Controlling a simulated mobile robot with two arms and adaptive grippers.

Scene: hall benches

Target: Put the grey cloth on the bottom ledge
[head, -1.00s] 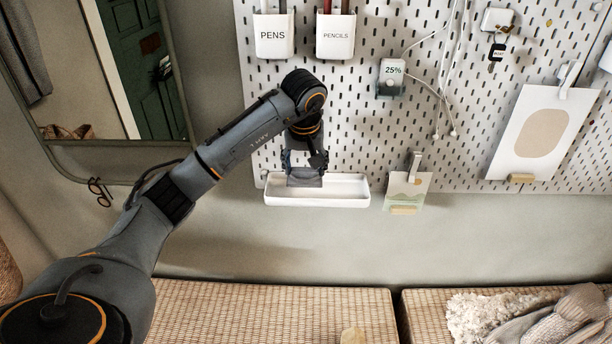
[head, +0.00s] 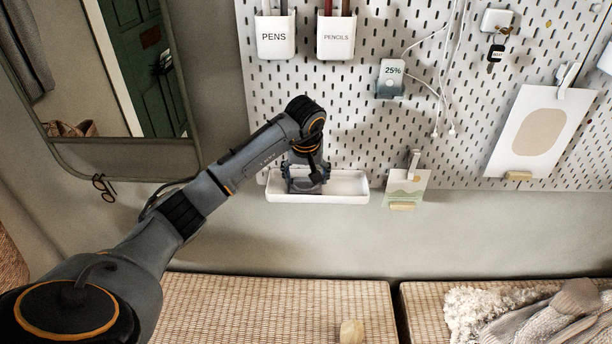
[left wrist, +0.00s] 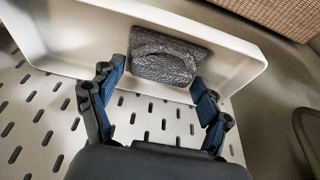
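The grey cloth (left wrist: 165,58), a folded dark grey speckled bundle, lies in the white bottom ledge (left wrist: 92,32) in the left wrist view. The ledge is a shallow tray at the foot of the pegboard, and it shows in the head view too (head: 345,186). My left gripper (head: 305,188) is over the left half of the ledge. In the left wrist view its fingers (left wrist: 157,76) stand wide apart, one on either side of the cloth's near edge. In the head view the gripper mostly hides the cloth. My right gripper is not in view.
Above the ledge hang a PENS cup (head: 275,38), a PENCILS cup (head: 337,38) and a small 25% device (head: 391,78) with cables. A clipped card (head: 407,187) hangs just right of the ledge. Woven bench tops (head: 270,300) are below.

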